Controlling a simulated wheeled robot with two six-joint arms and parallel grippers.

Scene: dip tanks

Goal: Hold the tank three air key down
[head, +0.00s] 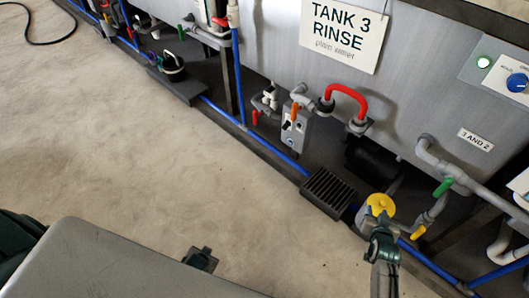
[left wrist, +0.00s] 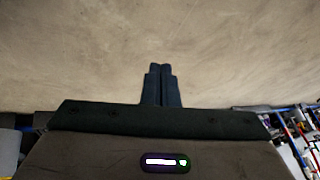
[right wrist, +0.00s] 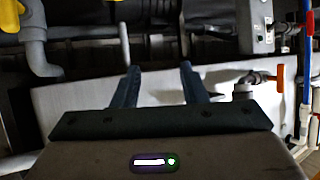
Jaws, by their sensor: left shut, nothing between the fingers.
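A grey control box (head: 295,127) with a dark switch and small round buttons is mounted below the TANK 3 RINSE sign (head: 341,32); I cannot tell which part is the air key. The box also shows at the top right of the right wrist view (right wrist: 256,28). My right gripper (head: 379,216) is open and empty, apart from the box, to its lower right in the head view. Its spread fingers show in the right wrist view (right wrist: 158,68). My left gripper (head: 203,257) is low over the floor. Its fingers are together and empty in the left wrist view (left wrist: 160,68).
A red hose (head: 348,94), an orange-handled valve (head: 295,110) and a red-handled valve (head: 255,117) crowd the box. A yellow round part (head: 381,204) is close to my right gripper. A floor grate (head: 328,191) lies below. The left floor (head: 100,140) is clear.

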